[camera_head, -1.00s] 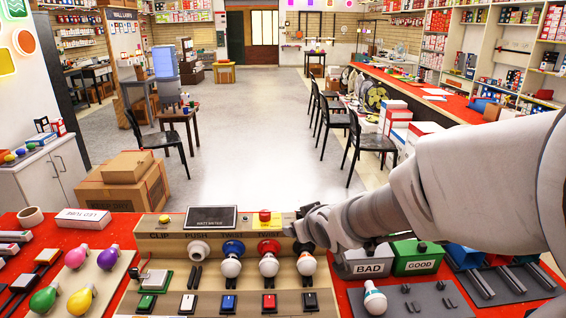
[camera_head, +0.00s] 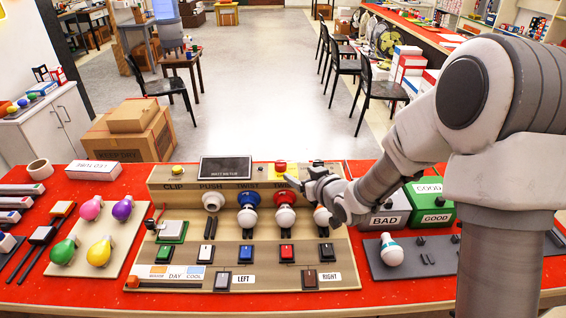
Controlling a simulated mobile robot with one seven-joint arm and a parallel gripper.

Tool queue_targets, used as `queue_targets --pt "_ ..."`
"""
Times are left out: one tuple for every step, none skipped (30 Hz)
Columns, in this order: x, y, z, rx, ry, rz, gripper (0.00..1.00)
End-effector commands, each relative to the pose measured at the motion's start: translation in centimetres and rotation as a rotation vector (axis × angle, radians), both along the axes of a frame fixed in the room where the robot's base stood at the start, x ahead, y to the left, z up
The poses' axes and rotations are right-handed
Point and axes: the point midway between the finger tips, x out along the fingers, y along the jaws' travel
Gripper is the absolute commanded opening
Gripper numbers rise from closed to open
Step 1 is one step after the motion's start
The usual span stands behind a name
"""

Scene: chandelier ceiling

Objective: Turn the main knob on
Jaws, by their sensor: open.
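A tan test panel (camera_head: 170,277) stands on the red table. On its raised back edge a red knob (camera_head: 281,166) sits on a yellow base, right of the dark watt meter screen (camera_head: 226,168). I take this red knob to be the main knob; its on or off state cannot be told. My gripper (camera_head: 303,176) is open and points left, just right of and slightly in front of the red knob. It partly covers the yellow base and the panel's upper right labels. Whether it touches the knob cannot be told. Nothing shows between its fingers.
White bulbs stand in a row of sockets, including a blue-ringed one (camera_head: 247,210) and a red-ringed one (camera_head: 285,210). Switches lie in front. A grey BAD bin (camera_head: 385,219) and green GOOD bin (camera_head: 431,211) stand right. A coloured bulb board (camera_head: 95,235) lies left.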

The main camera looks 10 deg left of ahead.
Motion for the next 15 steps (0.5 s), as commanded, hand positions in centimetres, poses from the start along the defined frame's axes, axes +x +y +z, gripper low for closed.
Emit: queue_targets --pt "0.7 0.6 -0.5 -0.001 0.002 0.002 0.74" --pt "1.1 0.9 -0.7 -0.001 0.002 0.002 0.74" --pt "1.7 1.4 -0.9 0.000 0.001 0.002 0.74" --pt "2.1 1.7 -1.2 -0.001 0.002 0.002 0.74" --pt "2.5 2.0 -1.4 0.000 0.001 0.002 0.74" --pt "3.1 2.5 -1.7 0.001 0.002 0.001 0.74" --pt "3.5 2.8 -1.9 0.000 0.003 0.001 0.74" --pt "3.9 3.1 -2.1 0.000 0.002 0.001 0.74" --pt "4.5 3.5 -2.4 0.000 0.002 0.001 0.74" --pt "4.9 3.8 -2.6 -0.001 0.002 0.001 0.74" --pt "5.3 4.1 -2.8 0.000 0.001 0.001 0.74" --pt "5.8 4.5 -3.1 0.000 0.001 0.001 0.74" --pt "6.2 4.7 -3.4 -0.002 0.003 0.001 0.74" --pt "6.6 5.1 -3.5 -0.001 0.002 0.000 0.74" --pt "7.1 5.4 -3.8 -0.001 0.002 0.001 0.74"
